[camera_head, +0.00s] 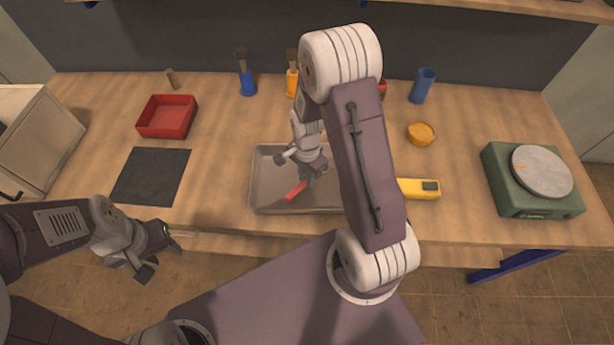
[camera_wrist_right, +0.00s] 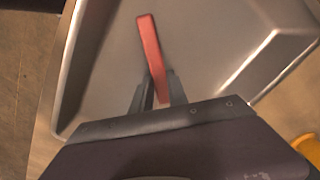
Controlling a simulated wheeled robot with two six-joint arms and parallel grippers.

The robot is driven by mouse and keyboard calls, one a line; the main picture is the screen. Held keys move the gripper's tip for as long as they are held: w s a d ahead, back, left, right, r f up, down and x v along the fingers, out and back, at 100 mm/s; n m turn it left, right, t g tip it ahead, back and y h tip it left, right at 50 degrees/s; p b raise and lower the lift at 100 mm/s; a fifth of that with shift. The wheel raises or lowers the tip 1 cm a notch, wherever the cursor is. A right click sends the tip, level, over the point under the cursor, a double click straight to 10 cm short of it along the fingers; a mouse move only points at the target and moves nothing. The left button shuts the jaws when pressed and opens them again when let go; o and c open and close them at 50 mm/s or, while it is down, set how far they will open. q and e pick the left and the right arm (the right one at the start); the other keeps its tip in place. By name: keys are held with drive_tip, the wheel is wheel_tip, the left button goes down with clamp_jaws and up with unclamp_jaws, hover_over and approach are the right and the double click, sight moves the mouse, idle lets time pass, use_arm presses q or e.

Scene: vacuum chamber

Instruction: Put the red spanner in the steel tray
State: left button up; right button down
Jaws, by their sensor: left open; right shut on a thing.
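The red spanner (camera_head: 296,190) is over the steel tray (camera_head: 265,195) in the head view. In the right wrist view the spanner (camera_wrist_right: 149,45) sticks out from between the fingers, with the tray (camera_wrist_right: 205,60) behind it. My right gripper (camera_head: 308,178) is shut on the spanner, inside the tray's outline. Whether the spanner touches the tray floor I cannot tell. My left gripper (camera_head: 163,255) is open and empty, in front of the table's front edge, left of the tray.
A red bin (camera_head: 167,117) and a dark mat (camera_head: 151,176) lie left of the tray. A yellow device (camera_head: 418,188), an orange bowl (camera_head: 421,133) and a green scale (camera_head: 532,180) are on the right.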

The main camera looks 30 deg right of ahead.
drive_tip(key=c, duration=1.3)
unclamp_jaws()
drive_tip(key=shift+r, duration=0.15)
wheel_tip(320, 180, up, 12)
drive_tip(key=p, duration=0.2)
drive_tip(key=s+a+n+t, duration=0.1)
drive_tip(key=s+a+n, duration=0.3)
drive_tip(key=s+n, duration=0.4)
drive_tip(key=n, duration=0.6)
drive_tip(key=shift+s+a, duration=0.15)
drive_tip(key=shift+a, duration=0.15)
